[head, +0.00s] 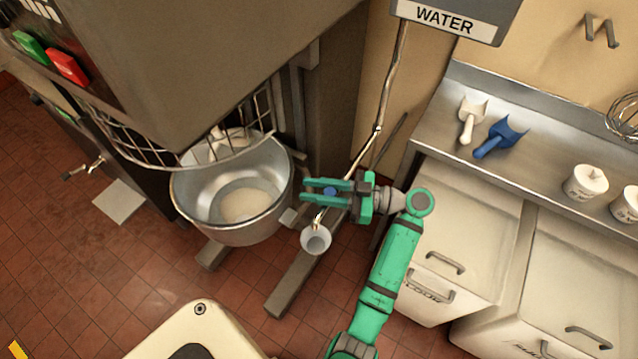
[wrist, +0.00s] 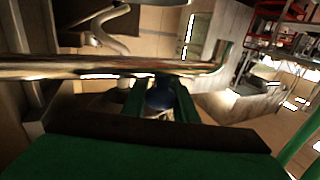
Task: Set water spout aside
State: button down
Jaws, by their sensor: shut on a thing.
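The water spout (head: 363,149) is a thin metal pipe that comes down from the grey box labelled WATER (head: 445,20). In the wrist view the pipe (wrist: 60,68) crosses the picture from side to side. My gripper (head: 310,192) is shut on a blue knob (head: 330,192) at the lower part of the spout. The knob also shows between my fingers in the wrist view (wrist: 159,94). The spout's lower part is partly hidden by my gripper.
A steel mixing bowl (head: 180,197) with pale contents stands left of my gripper, under a wire guard (head: 135,148) on the mixer. A steel counter (head: 436,126) at the right holds a white scoop, a blue scoop (head: 500,138) and white tubs. White bins stand below it.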

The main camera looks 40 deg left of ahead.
jog(key=shift+d+f, duration=0.1)
jog(key=shift+d, duration=0.15)
jog(key=shift+w+d, duration=0.1)
jog(key=c, duration=1.4)
grip_release()
jog(key=shift+d, duration=0.1)
jog(key=shift+c, duration=0.2)
jog(key=v, duration=1)
jog(key=shift+w+d, duration=0.15)
jog(key=shift+w, duration=0.15)
